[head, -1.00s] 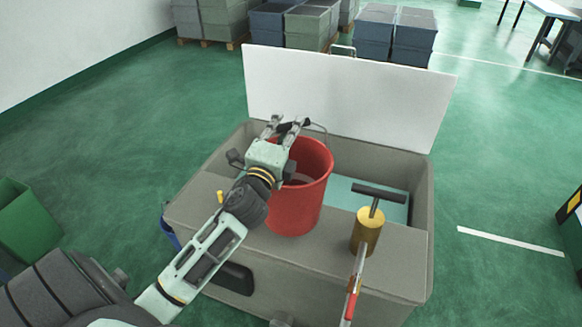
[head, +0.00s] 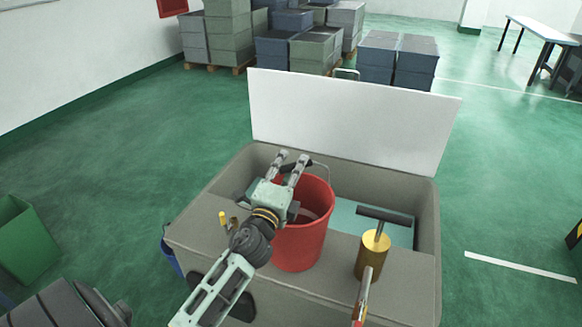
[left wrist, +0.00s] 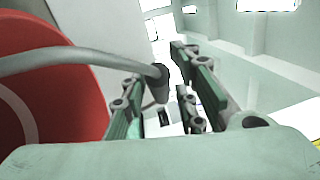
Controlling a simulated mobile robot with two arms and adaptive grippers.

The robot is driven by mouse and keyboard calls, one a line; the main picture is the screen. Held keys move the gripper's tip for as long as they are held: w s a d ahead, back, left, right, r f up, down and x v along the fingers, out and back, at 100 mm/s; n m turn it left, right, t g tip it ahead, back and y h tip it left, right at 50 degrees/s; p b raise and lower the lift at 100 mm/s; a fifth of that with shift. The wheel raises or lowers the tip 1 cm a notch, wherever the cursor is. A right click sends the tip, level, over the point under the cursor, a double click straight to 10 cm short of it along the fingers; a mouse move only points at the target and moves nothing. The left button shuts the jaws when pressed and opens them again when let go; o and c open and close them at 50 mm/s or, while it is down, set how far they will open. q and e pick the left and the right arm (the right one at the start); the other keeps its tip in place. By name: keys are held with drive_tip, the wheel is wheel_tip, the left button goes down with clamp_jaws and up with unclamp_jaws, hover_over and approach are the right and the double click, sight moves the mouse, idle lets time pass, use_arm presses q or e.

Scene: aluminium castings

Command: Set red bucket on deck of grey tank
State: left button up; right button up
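The red bucket (head: 303,245) stands upright on the near deck of the grey tank (head: 210,238), left of a brass cylinder. Its wire handle is raised and has a dark grip (head: 318,166). My left gripper (head: 292,158) is over the bucket's left rim, with its fingers spread apart. In the left wrist view, the handle's dark end (left wrist: 159,84) lies between the parted fingers, and no finger clearly presses it. The bucket wall (left wrist: 45,95) fills the left of that view. The bucket's underside is hidden. My right gripper is not in view.
The brass cylinder (head: 374,257) with a T-handle stands on the deck to the right. A red-tipped lever (head: 362,300) is in front of it. A white lid (head: 350,122) stands up behind the tank. Small brass pieces (head: 223,217) are on the left deck.

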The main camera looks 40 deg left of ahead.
use_arm(q)
drive_tip(key=shift+o, duration=0.4)
drive_tip(key=shift+s, duration=0.1)
drive_tip(key=b+v, duration=0.2)
drive_tip(key=v, duration=1)
drive_tip(key=shift+b, duration=0.4)
